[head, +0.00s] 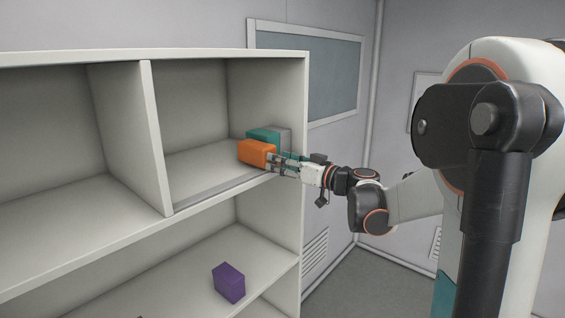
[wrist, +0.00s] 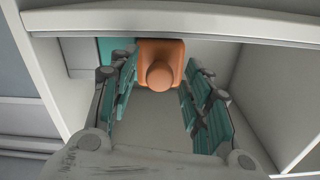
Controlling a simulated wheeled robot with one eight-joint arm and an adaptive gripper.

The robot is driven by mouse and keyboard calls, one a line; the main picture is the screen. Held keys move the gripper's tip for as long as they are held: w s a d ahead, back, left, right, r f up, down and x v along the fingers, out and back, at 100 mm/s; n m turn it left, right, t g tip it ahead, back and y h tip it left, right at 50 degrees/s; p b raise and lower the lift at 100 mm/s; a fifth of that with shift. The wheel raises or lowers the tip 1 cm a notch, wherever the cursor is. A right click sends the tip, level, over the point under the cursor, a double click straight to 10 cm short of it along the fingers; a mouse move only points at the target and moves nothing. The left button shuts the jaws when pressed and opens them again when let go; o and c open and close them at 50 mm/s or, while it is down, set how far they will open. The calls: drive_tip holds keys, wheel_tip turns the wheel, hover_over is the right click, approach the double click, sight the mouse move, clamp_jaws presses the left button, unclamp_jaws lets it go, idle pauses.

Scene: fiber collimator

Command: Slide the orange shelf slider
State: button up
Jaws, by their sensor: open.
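The orange slider (head: 257,152) sits at the right end of the upper right shelf compartment, by its front edge. In the wrist view the orange slider (wrist: 160,62) shows a block with a round knob facing me. My gripper (head: 284,164) reaches in from the right, close to the slider. In the wrist view my gripper (wrist: 160,95) is open, with its teal-padded fingers on either side of the knob. I cannot tell whether a finger touches it. A grey rail (head: 222,192) runs along the shelf's front edge to the left of the slider.
A teal block (head: 264,135) and a grey block (head: 285,138) stand behind the slider. A purple block (head: 229,282) lies on the lower shelf. The upright divider (head: 157,140) bounds the compartment on the left. The compartment floor between divider and slider is clear.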

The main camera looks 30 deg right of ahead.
clamp_jaws()
drive_tip(key=s+a, duration=0.1)
drive_tip(key=a, duration=0.4)
drive_tip(key=s+a, duration=0.1)
drive_tip(key=a, duration=0.1)
drive_tip(key=shift+s+a+b, duration=0.2)
drive_tip(key=shift+s+b, duration=0.15)
drive_tip(key=shift+b, duration=0.05)
unclamp_jaws()
drive_tip(key=shift+d, duration=0.1)
